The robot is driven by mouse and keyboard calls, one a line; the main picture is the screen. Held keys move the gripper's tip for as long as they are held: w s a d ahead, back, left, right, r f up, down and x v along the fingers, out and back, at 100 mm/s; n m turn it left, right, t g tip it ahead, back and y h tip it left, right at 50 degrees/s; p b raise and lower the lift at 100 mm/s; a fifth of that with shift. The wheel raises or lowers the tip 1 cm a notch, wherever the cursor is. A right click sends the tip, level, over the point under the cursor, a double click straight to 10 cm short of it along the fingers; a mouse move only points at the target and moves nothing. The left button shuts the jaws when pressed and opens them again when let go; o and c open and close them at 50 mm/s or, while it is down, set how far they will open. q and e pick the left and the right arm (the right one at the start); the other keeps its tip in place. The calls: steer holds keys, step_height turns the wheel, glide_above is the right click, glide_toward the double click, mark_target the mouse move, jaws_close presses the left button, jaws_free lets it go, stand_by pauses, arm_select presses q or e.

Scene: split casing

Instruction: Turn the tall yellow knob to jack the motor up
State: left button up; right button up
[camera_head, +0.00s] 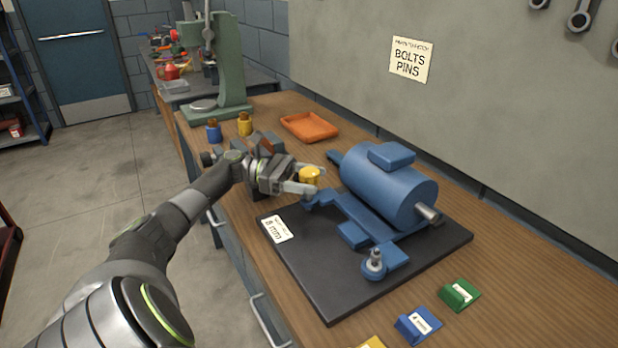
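The yellow knob (311,177) stands at the back left end of the blue motor mount (355,212). My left gripper (309,178) reaches in from the left, with one finger on the far side of the knob and one on the near side. The fingers hide part of the knob, and I cannot tell whether they press on it. The blue motor (390,190) lies on the mount, its grey shaft (428,213) pointing to the lower right. The mount rests on a black base plate (330,290). My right gripper is not in view.
A white label (277,229) is on the plate's left corner. A blue foot with a grey bolt (375,262) is at the near end. Green (459,294) and blue (418,325) labelled blocks lie in front. An orange tray (309,127) and a green press (232,70) are behind.

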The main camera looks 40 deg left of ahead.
arm_select(q)
steer(key=shift+r, duration=0.15)
steer(key=shift+a, duration=0.35)
steer(key=b+v, duration=0.4)
steer(key=v, duration=1.2)
steer(key=shift+s+a, duration=0.3)
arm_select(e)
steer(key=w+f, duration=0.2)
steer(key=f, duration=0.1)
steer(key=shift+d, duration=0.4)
arm_select(q)
steer(key=shift+s, duration=0.1)
